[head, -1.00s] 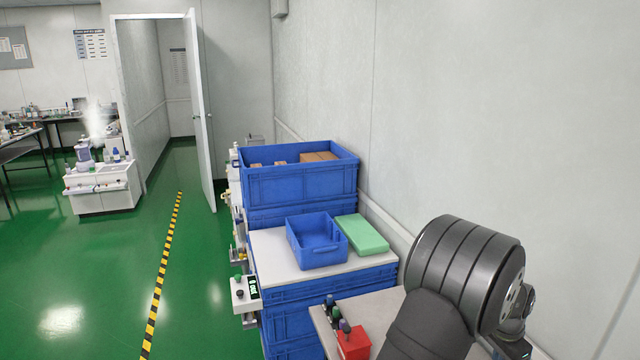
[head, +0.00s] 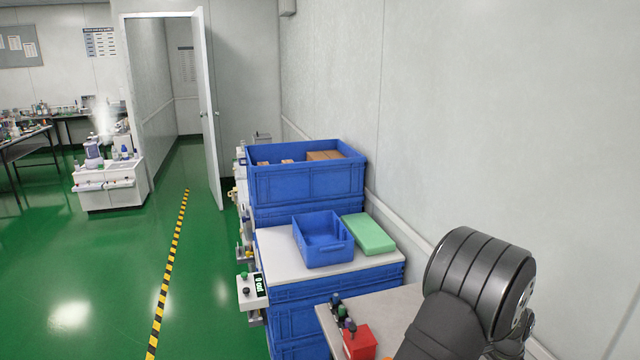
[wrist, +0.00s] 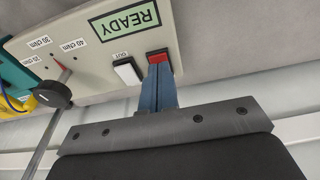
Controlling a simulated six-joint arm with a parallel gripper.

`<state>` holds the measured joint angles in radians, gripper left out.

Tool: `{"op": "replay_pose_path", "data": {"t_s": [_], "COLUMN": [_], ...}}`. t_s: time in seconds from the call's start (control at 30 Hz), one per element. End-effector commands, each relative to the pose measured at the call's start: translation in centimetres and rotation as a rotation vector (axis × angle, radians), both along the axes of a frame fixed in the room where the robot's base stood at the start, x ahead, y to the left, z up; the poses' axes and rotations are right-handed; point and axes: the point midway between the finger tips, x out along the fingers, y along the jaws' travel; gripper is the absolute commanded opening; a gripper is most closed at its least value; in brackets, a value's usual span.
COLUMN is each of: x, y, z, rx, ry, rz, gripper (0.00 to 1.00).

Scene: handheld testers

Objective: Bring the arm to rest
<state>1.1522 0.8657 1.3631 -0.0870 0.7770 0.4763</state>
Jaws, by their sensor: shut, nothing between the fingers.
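In the wrist view my gripper (wrist: 157,75) is shut and empty, its two bluish fingers pressed together. The fingertips overlap the lower edge of a red button (wrist: 157,55) on a beige device panel (wrist: 100,65). I cannot tell whether they touch it. A white button (wrist: 127,72) marked OUT sits just left of it. A green display (wrist: 125,20) reads READY, upside down in this view. In the head view part of my dark arm fills the lower right, and my gripper is out of sight there.
A black knob (wrist: 54,94) on a rod and a yellow and teal object are at the wrist view's left. In the head view a blue bin (head: 322,240) and a green box (head: 368,234) sit on stacked crates, with a red box (head: 360,343) nearer. Open green floor lies left.

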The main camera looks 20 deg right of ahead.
Motion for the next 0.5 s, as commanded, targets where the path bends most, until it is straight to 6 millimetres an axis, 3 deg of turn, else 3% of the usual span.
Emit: {"op": "replay_pose_path", "data": {"t_s": [0.13,0.5], "x": [-0.02,0.01], "y": [0.04,-0.02], "z": [-0.66,-0.17], "rx": [0.001,-0.001], "ry": [0.001,0.0], "rz": [0.0,0.0], "gripper": [0.0,0.0]}}
